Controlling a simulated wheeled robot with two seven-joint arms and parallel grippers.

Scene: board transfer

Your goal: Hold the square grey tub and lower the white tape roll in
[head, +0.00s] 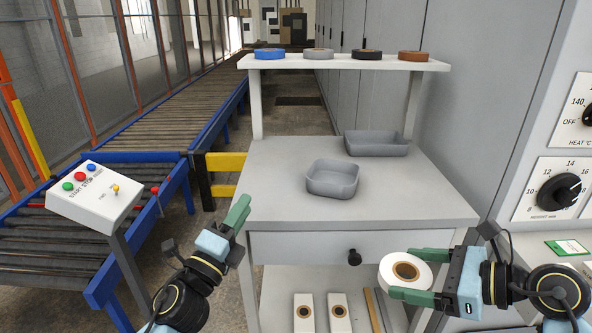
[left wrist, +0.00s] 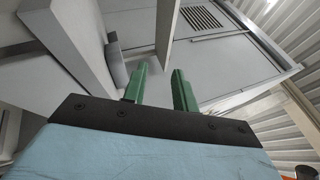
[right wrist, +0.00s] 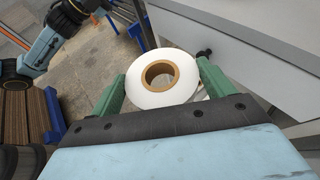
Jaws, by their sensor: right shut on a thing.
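The square grey tub (head: 333,190) sits upright and looks empty on the grey table, near its front middle. The white tape roll (head: 393,283), with a brown core, is between the fingers of my right gripper (head: 408,274), in front of the table's drawer. The roll (right wrist: 180,91) also shows gripped between both green fingers in the right wrist view. My left gripper (head: 238,212) is at the table's front left corner, apart from the tub. In the left wrist view its fingers (left wrist: 159,88) stand apart with nothing between them.
A longer grey tub (head: 376,151) stands behind and right of the square one. A shelf (head: 340,66) above the table's back holds blue, grey, black and brown rolls. A drawer knob (head: 354,257) sticks out in front. The table's front left and right are clear.

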